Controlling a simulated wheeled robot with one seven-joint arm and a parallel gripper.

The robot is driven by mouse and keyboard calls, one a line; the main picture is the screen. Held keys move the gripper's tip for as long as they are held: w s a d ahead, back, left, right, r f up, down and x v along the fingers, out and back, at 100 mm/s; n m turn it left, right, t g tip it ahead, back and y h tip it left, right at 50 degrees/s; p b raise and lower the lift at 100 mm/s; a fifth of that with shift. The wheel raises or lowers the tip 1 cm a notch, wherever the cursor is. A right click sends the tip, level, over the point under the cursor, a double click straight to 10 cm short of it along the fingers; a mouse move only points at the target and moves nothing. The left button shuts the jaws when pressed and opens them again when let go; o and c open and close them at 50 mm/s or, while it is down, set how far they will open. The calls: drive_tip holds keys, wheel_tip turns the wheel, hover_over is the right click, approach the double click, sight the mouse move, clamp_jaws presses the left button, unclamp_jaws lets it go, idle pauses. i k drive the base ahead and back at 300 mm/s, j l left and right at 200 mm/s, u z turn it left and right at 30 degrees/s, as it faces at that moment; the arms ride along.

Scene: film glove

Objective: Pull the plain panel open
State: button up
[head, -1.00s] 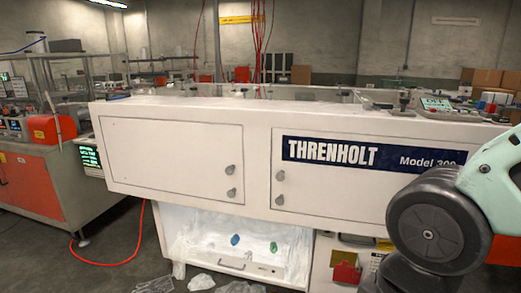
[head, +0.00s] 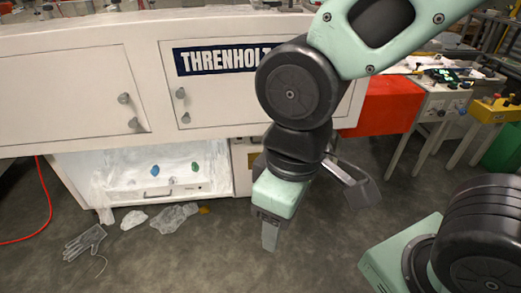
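The plain panel (head: 62,100) is a white door without lettering on the left of the white machine, closed flush in its frame. Two grey round knobs (head: 124,98) sit one above the other near its right edge. The lettered panel (head: 210,90), marked THRENHOLT, is beside it on the right, also closed, with two knobs at its left edge. My gripper (head: 317,222) hangs low in front of the machine, to the right of and below the plain panel, apart from it. Its fingers are spread and empty. My arm covers the right part of the lettered panel.
Below the panels is an open bay (head: 80,170) lined with clear film. A red hose (head: 42,215) runs at the left. A control table (head: 440,100) stands at the right.

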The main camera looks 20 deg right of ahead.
sight(71, 93)
drive_tip(key=i+j, duration=0.2)
drive_tip(key=j, duration=0.15)
drive_tip(key=i+j, duration=0.15)
drive_tip(key=j, duration=0.2)
drive_tip(key=i+j, duration=0.2)
drive_tip(key=j, duration=0.2)
drive_tip(key=i+j+u, duration=0.1)
drive_tip(key=j, duration=0.25)
drive_tip(key=i, duration=0.05)
